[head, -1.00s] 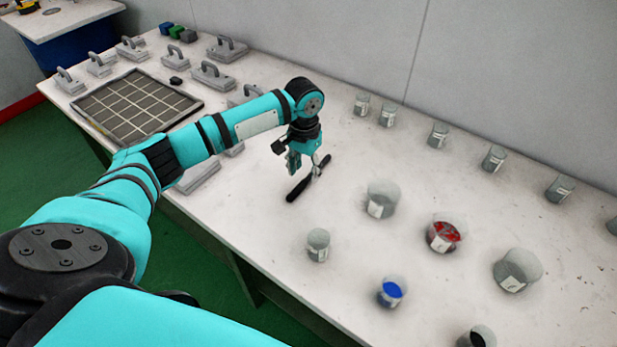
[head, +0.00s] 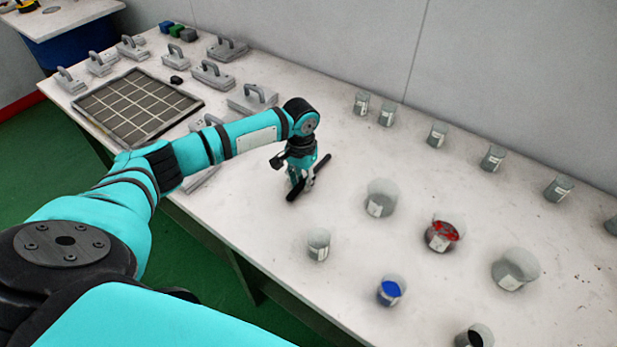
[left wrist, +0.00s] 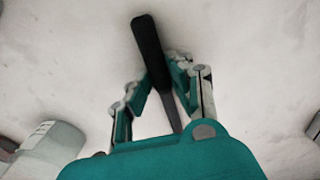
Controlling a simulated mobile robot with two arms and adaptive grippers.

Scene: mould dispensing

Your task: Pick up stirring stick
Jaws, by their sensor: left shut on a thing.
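The stirring stick (head: 322,163) is a thin black bar at the middle of the white table in the head view. Its lower-left end sticks out in front of my left gripper (head: 303,183), and its other end sticks out behind. In the left wrist view the dark stick (left wrist: 148,42) runs up between the teal and grey fingers of my left gripper (left wrist: 160,82). The fingers are shut on the stick's middle part, low at the table top. I cannot tell whether the stick touches the table. My right gripper is in neither view.
Clear beakers stand to the right on the table (head: 300,265), including an empty one (head: 380,198), one with red contents (head: 441,234) and one with blue (head: 391,291). A gridded mould tray (head: 137,108) and several grey handled blocks lie to the left.

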